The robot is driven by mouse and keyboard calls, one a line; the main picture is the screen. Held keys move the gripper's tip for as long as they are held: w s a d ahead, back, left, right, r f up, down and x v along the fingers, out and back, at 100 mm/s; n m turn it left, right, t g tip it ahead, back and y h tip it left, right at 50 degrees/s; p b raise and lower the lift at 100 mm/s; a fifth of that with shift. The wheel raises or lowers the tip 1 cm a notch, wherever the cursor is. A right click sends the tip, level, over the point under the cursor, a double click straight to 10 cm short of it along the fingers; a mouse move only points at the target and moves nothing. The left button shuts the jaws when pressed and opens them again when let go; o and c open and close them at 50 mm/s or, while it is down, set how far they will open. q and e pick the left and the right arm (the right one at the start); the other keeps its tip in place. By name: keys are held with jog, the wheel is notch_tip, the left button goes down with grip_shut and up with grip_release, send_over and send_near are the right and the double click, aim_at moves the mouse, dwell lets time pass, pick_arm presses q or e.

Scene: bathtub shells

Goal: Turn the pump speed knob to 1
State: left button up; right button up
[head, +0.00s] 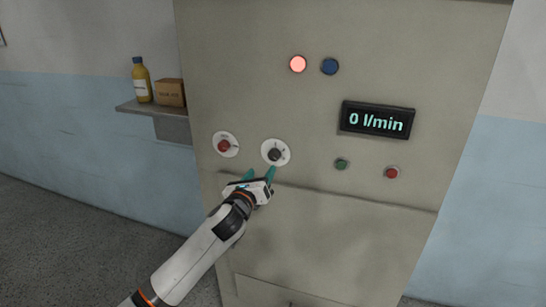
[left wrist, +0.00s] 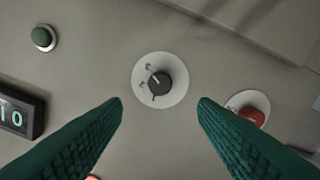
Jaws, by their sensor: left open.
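A black knob (head: 275,154) on a round white dial plate is on the front of the beige panel. It also shows in the left wrist view (left wrist: 159,83), with small marks around it that are too small to read surely; its pale pointer line points to the upper left there. My left gripper (head: 260,173) is open, its teal fingers just below and in front of the black knob. In the left wrist view the fingertips (left wrist: 160,101) stand apart on either side of the knob, with nothing between them. The display (head: 376,120) reads 0 l/min. My right gripper is not in view.
A red knob (head: 224,146) on a similar white plate is left of the black one. A green button (head: 341,164) and a red button (head: 392,173) are to the right. A lit red lamp (head: 298,64) and a blue lamp (head: 330,66) are above. A shelf (head: 150,108) holds a bottle and a box.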

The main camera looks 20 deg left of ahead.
aim_at(272, 156)
pick_arm(q)
jog(key=w+p, duration=0.1)
jog(key=w, duration=0.8)
jog(key=shift+w+d, duration=0.1)
jog(key=shift+d, duration=0.05)
jog(key=c, duration=1)
